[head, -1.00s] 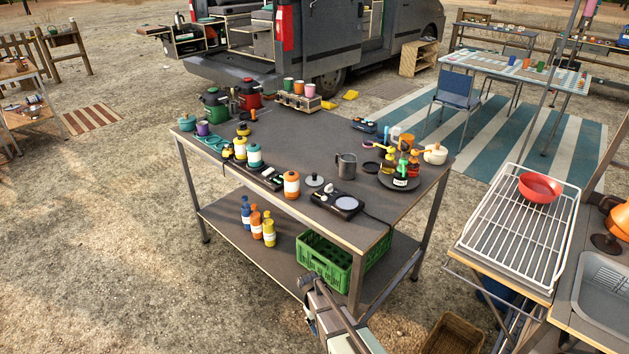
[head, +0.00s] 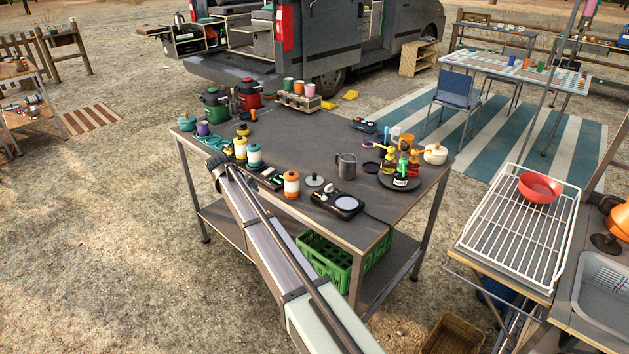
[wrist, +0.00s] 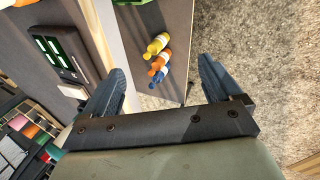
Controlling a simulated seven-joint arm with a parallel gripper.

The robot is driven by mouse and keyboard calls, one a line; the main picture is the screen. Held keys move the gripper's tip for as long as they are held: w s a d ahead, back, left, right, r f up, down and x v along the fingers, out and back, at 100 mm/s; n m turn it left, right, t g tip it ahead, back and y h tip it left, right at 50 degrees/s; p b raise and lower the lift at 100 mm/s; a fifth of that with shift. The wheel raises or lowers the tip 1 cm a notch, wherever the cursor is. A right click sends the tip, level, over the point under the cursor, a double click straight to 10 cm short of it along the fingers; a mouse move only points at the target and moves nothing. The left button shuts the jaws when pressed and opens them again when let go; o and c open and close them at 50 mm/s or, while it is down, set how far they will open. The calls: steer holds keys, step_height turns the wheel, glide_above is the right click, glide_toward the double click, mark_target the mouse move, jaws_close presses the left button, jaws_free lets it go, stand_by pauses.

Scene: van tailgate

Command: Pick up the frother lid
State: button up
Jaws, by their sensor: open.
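The frother lid, seemingly the small grey disc with a dark knob (head: 314,180), lies on the table in the head view. It sits just right of an orange-and-white bottle (head: 291,184) and left of a steel jug (head: 346,165) and a dark frother base (head: 338,203). I do not see the lid in the wrist view. My gripper (wrist: 163,68) is open and empty in the wrist view, its two dark fingers wide apart. In the head view my arm reaches the table's front-left edge, left of the lid; the fingers cannot be made out there.
A charger with green lights (wrist: 60,52) lies on the tabletop. A green crate (head: 325,258) is also on that shelf. Yellow and teal bottles (head: 254,156) crowd the table's left. The tabletop behind the lid is fairly clear.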

steer(key=w+a+r+n+y, duration=0.1)
steer(key=w+a+r, duration=0.1)
steer(key=r, duration=0.5)
steer(key=w+a+r+n, duration=0.1)
steer(key=w+a+r, duration=0.1)
steer(key=r, duration=0.4)
step_height(320, 180, up, 3)
steer(key=n+g+y, duration=0.2)
steer(key=n+g, duration=0.2)
steer(key=n, duration=0.1)
glide_above(314, 174)
steer(key=f, duration=0.8)
steer(key=shift+w+a, duration=0.15)
steer(key=shift+w, duration=0.2)
steer(key=shift+s+d+f, duration=0.1)
steer(key=shift+d+f, duration=0.05)
steer(key=shift+f, duration=1.15)
steer(key=shift+d+f, duration=0.1)
steer(key=shift+f, duration=1.15)
steer(key=c, duration=1.3)
steer(key=shift+o, duration=0.2)
steer(key=shift+s, duration=0.1)
